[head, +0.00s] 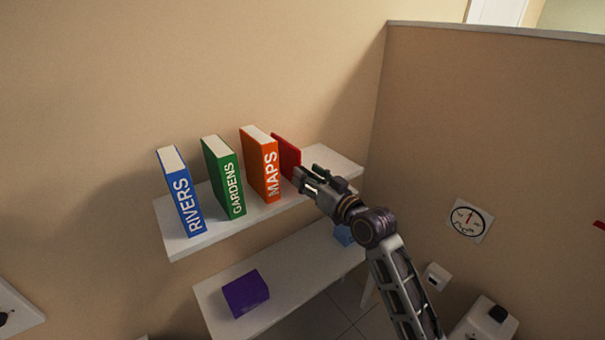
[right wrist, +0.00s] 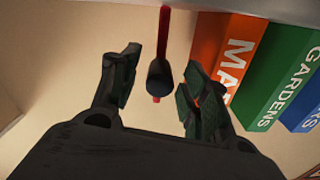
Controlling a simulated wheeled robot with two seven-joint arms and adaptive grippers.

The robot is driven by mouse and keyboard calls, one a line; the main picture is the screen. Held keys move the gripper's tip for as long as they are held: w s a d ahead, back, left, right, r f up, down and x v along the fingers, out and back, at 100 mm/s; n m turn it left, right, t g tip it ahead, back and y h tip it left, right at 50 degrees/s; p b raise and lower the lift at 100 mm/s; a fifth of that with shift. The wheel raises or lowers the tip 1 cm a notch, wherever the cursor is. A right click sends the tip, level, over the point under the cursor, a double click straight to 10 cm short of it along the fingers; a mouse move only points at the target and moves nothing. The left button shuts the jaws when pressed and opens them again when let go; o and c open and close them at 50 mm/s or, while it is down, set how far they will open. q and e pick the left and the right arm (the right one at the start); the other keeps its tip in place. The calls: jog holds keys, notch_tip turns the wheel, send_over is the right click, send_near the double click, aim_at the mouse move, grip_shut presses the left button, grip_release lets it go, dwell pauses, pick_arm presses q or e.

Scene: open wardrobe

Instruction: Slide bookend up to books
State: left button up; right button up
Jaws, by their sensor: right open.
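The red bookend (head: 287,154) stands upright on the upper white shelf, just right of the orange MAPS book (head: 256,160). In the right wrist view the bookend (right wrist: 163,28) shows edge-on, with a dark rounded knob (right wrist: 159,76) in front of it. A gap shows there between the bookend and the MAPS book (right wrist: 222,55). My right gripper (head: 303,178) is open at the bookend's front, its fingers on either side of the knob with space around it. The green GARDENS book (head: 226,178) and blue RIVERS book (head: 181,195) stand further left, apart from each other. My left gripper is not in view.
The upper shelf (head: 340,163) is bare to the right of the bookend, up to the side wall (head: 470,130). A lower shelf (head: 290,262) holds a purple box (head: 245,293) and a blue object (head: 344,234). A round gauge (head: 469,220) is on the side wall.

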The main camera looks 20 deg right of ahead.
jog(key=shift+w, duration=0.25)
jog(key=shift+s+r, duration=0.1)
grip_shut()
dwell(0.3)
